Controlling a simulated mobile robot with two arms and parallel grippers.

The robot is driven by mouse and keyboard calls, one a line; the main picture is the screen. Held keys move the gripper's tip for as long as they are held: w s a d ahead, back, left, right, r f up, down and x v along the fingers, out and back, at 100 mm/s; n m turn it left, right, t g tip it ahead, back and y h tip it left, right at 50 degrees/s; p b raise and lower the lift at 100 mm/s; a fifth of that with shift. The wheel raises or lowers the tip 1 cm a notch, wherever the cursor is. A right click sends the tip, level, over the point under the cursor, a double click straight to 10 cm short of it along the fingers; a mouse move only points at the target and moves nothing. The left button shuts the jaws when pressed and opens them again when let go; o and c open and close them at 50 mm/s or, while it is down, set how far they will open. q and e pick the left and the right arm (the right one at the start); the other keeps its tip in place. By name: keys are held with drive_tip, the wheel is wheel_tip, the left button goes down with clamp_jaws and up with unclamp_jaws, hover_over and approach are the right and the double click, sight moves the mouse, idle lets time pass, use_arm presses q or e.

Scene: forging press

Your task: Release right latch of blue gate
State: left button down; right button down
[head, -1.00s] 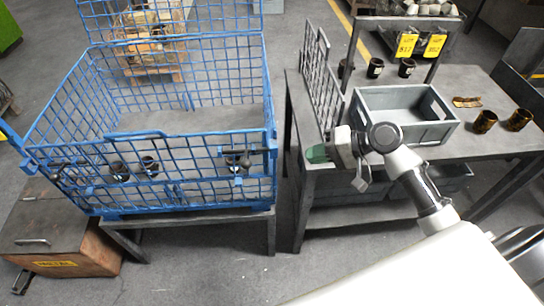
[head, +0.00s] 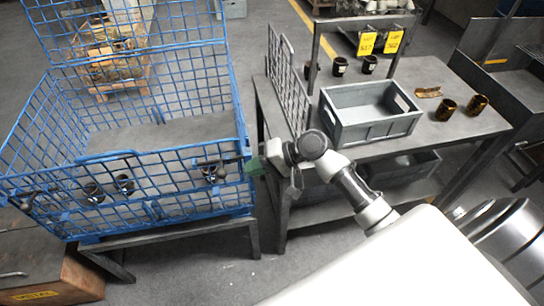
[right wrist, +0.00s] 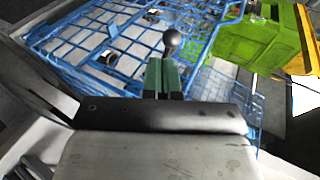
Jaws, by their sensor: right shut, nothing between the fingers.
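The blue gate (head: 150,205) is the front mesh panel of a blue wire cage at the left of the head view. Its right latch (head: 213,172), a dark fitting, sits near the gate's upper right corner. In the right wrist view a dark ball knob on a stem (right wrist: 172,38) shows just beyond my fingertips. My right gripper (head: 254,166) is at the cage's right front corner, right of the latch. Its green fingers (right wrist: 162,76) are shut and empty. I cannot tell whether they touch the knob. The left gripper is not in view.
A dark left latch (head: 24,205) is at the gate's other end. Several dark cups stand inside the cage behind the mesh. A grey table (head: 440,128) with a grey bin (head: 372,132) and an upright mesh panel (head: 289,80) stands to the right, a narrow gap from the cage.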

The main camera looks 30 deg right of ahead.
sight(219, 175)
drive_tip(key=shift+a+r+p+x, duration=0.1)
drive_tip(key=shift+r+p+x, duration=0.1)
drive_tip(key=shift+x, duration=0.6)
drive_tip(key=shift+a+r+p+x, duration=0.1)
drive_tip(key=shift+p+x, duration=0.15)
drive_tip(key=shift+x, duration=0.55)
drive_tip(key=shift+a+r+p+x, duration=0.1)
drive_tip(key=shift+r+p+x, duration=0.1)
drive_tip(key=shift+x, duration=0.65)
drive_tip(key=shift+d, duration=0.1)
drive_tip(key=a, duration=0.2)
drive_tip(key=w+a, duration=0.1)
drive_tip(key=a, duration=0.1)
drive_tip(key=shift+w+a, duration=0.2)
drive_tip(key=shift+s, duration=0.1)
drive_tip(key=shift+r+p, duration=0.1)
drive_tip(key=shift+p, duration=0.25)
